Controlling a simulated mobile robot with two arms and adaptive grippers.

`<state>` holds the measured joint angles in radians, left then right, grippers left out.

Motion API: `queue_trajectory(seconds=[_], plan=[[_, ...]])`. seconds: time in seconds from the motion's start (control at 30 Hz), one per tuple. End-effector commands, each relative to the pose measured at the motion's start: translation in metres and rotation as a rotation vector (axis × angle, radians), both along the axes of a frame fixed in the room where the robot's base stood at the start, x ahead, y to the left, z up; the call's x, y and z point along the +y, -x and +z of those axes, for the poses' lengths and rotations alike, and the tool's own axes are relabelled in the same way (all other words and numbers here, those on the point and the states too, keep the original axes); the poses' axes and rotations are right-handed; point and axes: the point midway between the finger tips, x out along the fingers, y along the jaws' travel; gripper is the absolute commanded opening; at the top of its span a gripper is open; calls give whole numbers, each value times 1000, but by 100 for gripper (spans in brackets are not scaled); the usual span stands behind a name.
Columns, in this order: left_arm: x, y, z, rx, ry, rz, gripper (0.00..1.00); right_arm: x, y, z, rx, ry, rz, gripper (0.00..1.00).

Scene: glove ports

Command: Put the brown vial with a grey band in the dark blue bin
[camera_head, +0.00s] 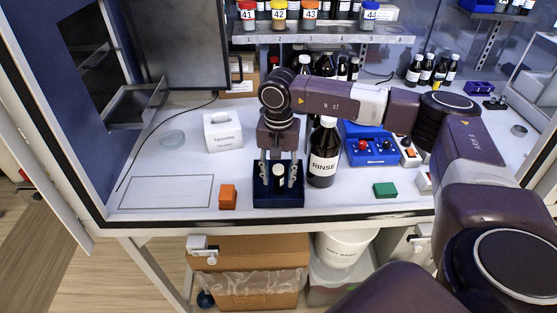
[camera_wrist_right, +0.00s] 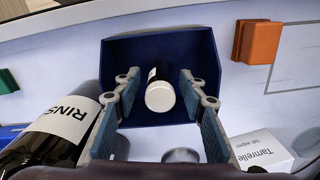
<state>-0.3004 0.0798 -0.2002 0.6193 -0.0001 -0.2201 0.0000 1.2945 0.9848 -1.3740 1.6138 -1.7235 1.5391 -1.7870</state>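The dark blue bin (camera_head: 264,201) sits near the front edge of the worktop; it also shows in the right wrist view (camera_wrist_right: 125,58). A small dark vial with a white cap (camera_wrist_right: 160,95) and a pale label is inside the bin's outline, and it also shows in the head view (camera_head: 279,184). I cannot make out a grey band on it. My right gripper (camera_head: 278,181) points down over the bin. In the right wrist view its fingers (camera_wrist_right: 158,84) are apart on either side of the vial, with a gap on both sides. My left gripper is out of view.
A large brown RINSE bottle (camera_head: 322,155) stands close right of the bin. An orange block (camera_head: 228,196) is left of it, and a white wipes box (camera_head: 222,132) behind left. The worktop's left front is clear.

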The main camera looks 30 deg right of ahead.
Motion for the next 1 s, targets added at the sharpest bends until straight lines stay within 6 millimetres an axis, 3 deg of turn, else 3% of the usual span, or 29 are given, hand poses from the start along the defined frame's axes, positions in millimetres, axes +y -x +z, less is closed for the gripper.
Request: queue_trajectory(seconds=[0.1, 0.43, 0.6, 1.0], plan=[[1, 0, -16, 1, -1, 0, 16, 0, -1, 24, -6, -1, 1, 38], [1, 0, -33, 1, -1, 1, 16, 0, -1, 84, -3, 0, 1, 38], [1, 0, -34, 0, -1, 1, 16, 0, 0, 95, 1, -1, 1, 38], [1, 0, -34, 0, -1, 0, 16, 0, 0, 95, 1, -1, 1, 38]])
